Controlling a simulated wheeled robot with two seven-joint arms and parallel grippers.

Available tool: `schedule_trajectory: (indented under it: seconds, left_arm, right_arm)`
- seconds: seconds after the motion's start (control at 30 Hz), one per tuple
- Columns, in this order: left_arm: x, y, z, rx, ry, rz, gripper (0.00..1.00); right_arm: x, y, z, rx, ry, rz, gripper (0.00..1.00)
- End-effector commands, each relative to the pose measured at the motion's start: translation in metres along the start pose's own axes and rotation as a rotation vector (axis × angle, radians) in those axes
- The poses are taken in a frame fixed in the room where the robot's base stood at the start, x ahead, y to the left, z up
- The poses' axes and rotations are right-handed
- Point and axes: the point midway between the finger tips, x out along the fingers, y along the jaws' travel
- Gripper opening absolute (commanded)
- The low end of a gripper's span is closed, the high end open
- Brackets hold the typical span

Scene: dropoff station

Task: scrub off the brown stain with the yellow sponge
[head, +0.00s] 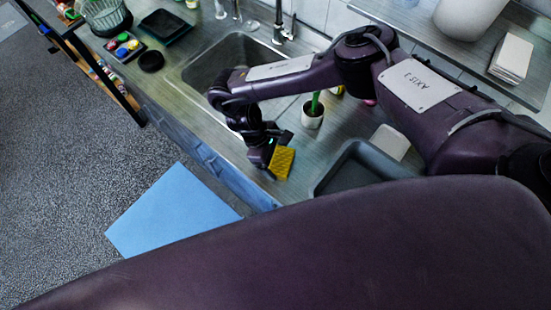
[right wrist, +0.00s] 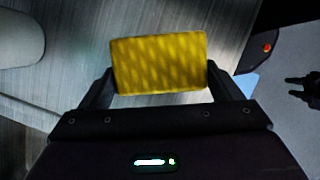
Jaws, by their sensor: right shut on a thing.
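The yellow sponge (head: 282,162) is held at the end of my right arm, over the counter near its front edge, to the right of the sink. My right gripper (head: 270,152) is shut on it. In the right wrist view the sponge (right wrist: 158,63) sits between the two fingers, its broad textured face showing. I cannot tell whether the sponge touches the counter. No brown stain shows in either view; it may be hidden under the sponge or behind my arm.
The sink (head: 205,72) lies left of the sponge. A dark grey tray (head: 345,170) is to the right. A blue mat (head: 170,212) lies on the floor.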

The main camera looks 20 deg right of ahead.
Motion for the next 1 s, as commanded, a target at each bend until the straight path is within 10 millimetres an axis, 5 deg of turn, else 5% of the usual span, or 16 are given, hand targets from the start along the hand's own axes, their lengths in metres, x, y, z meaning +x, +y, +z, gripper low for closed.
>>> schedule_trajectory:
  seconds: [1.0]
  left_arm:
    - [0.008, 0.000, 0.001, 0.000, 0.000, 0.000, 0.36]
  right_arm:
    - [0.016, 0.062, 0.022, 0.004, -0.002, 0.001, 0.67]
